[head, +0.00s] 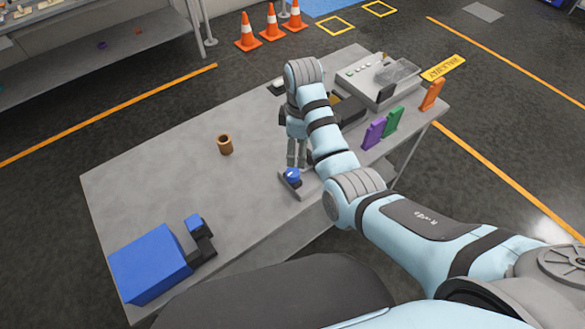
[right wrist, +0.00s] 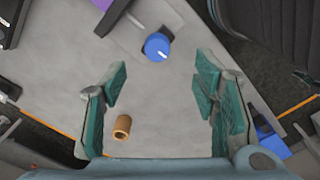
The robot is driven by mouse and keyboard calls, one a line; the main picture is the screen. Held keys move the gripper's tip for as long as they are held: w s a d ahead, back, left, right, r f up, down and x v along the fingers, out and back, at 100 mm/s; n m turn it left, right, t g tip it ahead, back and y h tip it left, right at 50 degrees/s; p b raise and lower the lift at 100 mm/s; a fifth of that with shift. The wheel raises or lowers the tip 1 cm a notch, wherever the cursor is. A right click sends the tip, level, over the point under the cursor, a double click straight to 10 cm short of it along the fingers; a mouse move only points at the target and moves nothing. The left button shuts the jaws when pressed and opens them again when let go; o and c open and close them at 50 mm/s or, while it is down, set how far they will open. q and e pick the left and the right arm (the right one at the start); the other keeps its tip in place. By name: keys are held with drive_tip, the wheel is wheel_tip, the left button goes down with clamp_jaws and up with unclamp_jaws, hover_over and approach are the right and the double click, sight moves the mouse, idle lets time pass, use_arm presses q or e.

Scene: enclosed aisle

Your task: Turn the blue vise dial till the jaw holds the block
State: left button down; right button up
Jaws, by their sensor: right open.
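The blue dial (head: 292,175) sits on a small grey base near the front edge of the table. In the right wrist view the dial (right wrist: 157,46) has a white mark and lies beyond the fingertips. My right gripper (head: 297,154) points down just above and behind the dial in the head view. In the right wrist view its fingers (right wrist: 161,76) are wide apart, with nothing between them. A dark fixture (head: 350,109) with a yellow part stands behind my right arm, partly hidden. I cannot make out the vise jaw or block there. My left gripper is out of view.
A brown cup (head: 225,145) stands mid-table. A blue box (head: 151,265) with black parts is at the left front corner. Purple (head: 374,133), green (head: 394,122) and orange (head: 432,95) pieces line the right edge, near a grey machine (head: 375,76). The left tabletop is largely clear.

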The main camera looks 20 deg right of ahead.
sight(293, 172)
drive_tip(key=shift+n, duration=0.8)
drive_tip(key=f+b, duration=0.1)
drive_tip(key=f, duration=0.2)
drive_tip(key=w+f+b, duration=0.1)
drive_tip(key=f, duration=0.3)
drive_tip(key=a+f+b, duration=0.1)
drive_tip(key=f, duration=0.3)
drive_tip(key=shift+w+a+f+b, duration=0.1)
drive_tip(key=shift+w+f+b, duration=0.05)
drive_tip(key=shift+b, duration=0.2)
drive_tip(key=shift+c, duration=0.2)
drive_tip(key=c, duration=1.1)
drive_tip(key=shift+c, duration=0.2)
